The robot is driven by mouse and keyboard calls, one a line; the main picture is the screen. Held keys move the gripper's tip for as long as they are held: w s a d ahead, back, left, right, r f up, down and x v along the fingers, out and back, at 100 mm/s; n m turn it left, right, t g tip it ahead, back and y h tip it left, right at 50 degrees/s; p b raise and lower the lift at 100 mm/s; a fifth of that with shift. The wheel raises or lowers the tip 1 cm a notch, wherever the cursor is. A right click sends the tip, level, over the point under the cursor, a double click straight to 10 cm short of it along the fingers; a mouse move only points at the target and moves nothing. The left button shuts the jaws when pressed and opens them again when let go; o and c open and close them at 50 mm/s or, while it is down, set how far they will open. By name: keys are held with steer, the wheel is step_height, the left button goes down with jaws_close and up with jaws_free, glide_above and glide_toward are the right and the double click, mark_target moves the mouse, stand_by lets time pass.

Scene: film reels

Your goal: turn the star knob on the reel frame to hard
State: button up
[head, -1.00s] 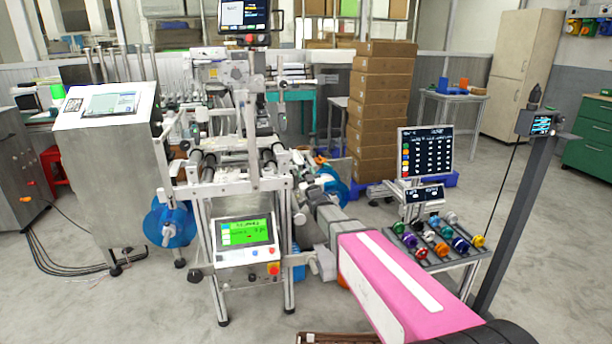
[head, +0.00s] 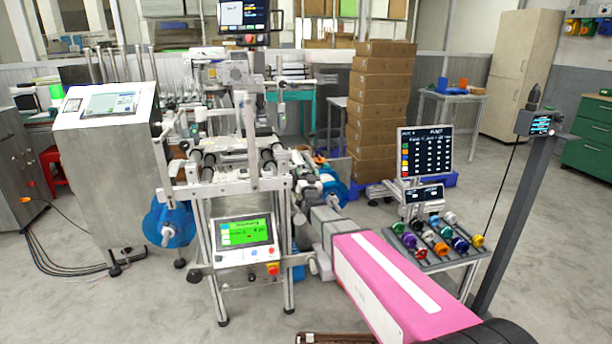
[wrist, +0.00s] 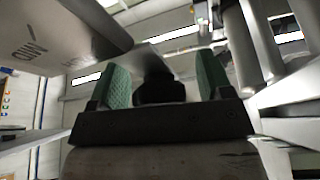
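In the wrist view my gripper (wrist: 163,82) has its two green-padded fingers wide apart. A dark, rounded piece (wrist: 160,90) sits between them, with gaps at its sides; it looks like the star knob, but its star shape and pointer cannot be made out. A grey plate (wrist: 55,35) at the upper left carries upside-down lettering that reads MID, with another word starting with H beside it. In the head view the reel frame (head: 245,187) stands left of centre. My arm reaches to its right side, where the fingers and knob are not clearly visible.
A green-lit control box (head: 243,240) hangs on the frame's front. Metal rollers (wrist: 245,40) and bars lie close to the right of my gripper in the wrist view. A rack of coloured knobs (head: 437,243) and stacked cartons (head: 380,110) stand to the right.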

steer(key=shift+s, duration=0.15)
steer(key=v, duration=1)
steer(key=shift+s+f, duration=0.2)
steer(key=shift+s, duration=0.05)
steer(key=shift+d, duration=0.15)
steer(key=w+r+n+y, duration=0.1)
steer(key=w+n, duration=0.1)
steer(key=w, duration=0.1)
steer(key=w+a+r+n+y, duration=0.1)
steer(key=w+r+n, duration=0.1)
steer(key=w, duration=0.1)
steer(key=w+a+r+n+g+y, duration=0.1)
steer(key=w+n, duration=0.1)
steer(key=w, duration=0.2)
steer(key=shift+a+r+n, duration=0.15)
steer(key=shift+r+n, duration=0.1)
steer(key=shift+n, duration=0.05)
